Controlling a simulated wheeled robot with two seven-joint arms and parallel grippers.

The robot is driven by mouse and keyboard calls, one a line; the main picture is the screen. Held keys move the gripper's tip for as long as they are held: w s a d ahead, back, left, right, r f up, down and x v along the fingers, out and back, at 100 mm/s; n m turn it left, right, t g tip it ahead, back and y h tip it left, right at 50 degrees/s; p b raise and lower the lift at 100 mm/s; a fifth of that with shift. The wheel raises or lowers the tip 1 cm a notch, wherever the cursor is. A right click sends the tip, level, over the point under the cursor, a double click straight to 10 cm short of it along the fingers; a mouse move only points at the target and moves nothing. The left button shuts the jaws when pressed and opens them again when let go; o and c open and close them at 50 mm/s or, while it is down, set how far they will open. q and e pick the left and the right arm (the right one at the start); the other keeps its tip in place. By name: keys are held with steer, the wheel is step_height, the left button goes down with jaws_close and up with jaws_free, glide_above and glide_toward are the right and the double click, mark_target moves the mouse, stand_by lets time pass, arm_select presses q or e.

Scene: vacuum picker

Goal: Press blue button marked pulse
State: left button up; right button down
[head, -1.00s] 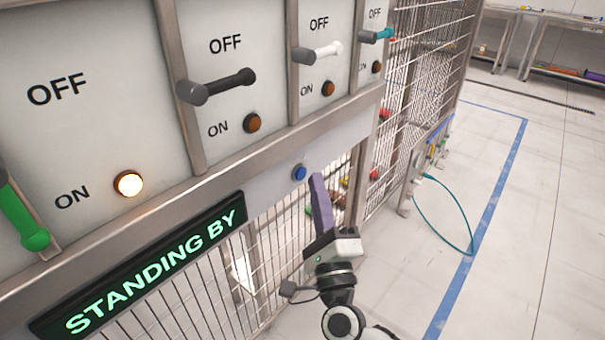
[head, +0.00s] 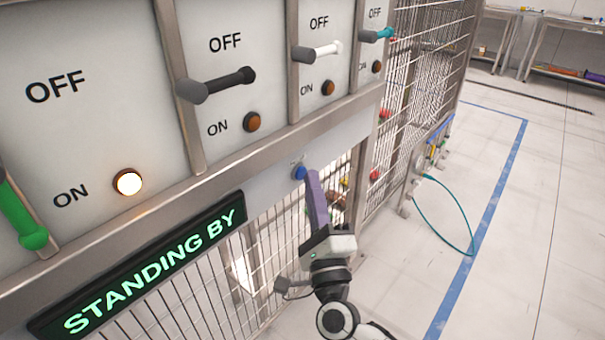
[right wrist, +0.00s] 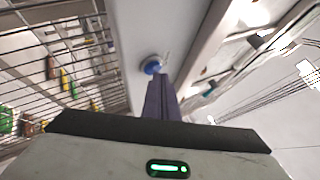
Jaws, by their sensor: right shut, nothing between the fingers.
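The blue button (head: 299,173) sits on the pale panel below the row of levers, to the right of the green "STANDING BY" display (head: 150,262). My right gripper (head: 311,176) is shut, its purple fingers together and empty. Its tips are right beside the button in the head view. In the right wrist view the button (right wrist: 152,65) shows just beyond the fingertips (right wrist: 158,78), partly covered by them. I cannot tell whether they touch. The button's marking is too small to read. My left gripper is not in view.
Above are levers in green (head: 22,218), black (head: 215,85), white (head: 318,51) and teal (head: 376,35). The lamp (head: 128,183) by the green lever is lit. Wire mesh (head: 265,245) lies below the panel. Open floor (head: 520,220) with a blue line lies to the right.

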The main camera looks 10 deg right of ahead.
steer(key=shift+w+a, duration=0.15)
steer(key=shift+w, duration=0.05)
steer(key=shift+s, duration=0.1)
stand_by(0.4)
steer(key=shift+s+d, duration=0.5)
steer(key=shift+s, duration=0.05)
steer(key=s+d+p, duration=0.1)
steer(key=s, duration=0.1)
steer(key=s+d, duration=0.2)
steer(key=shift+p, duration=0.35)
stand_by(0.6)
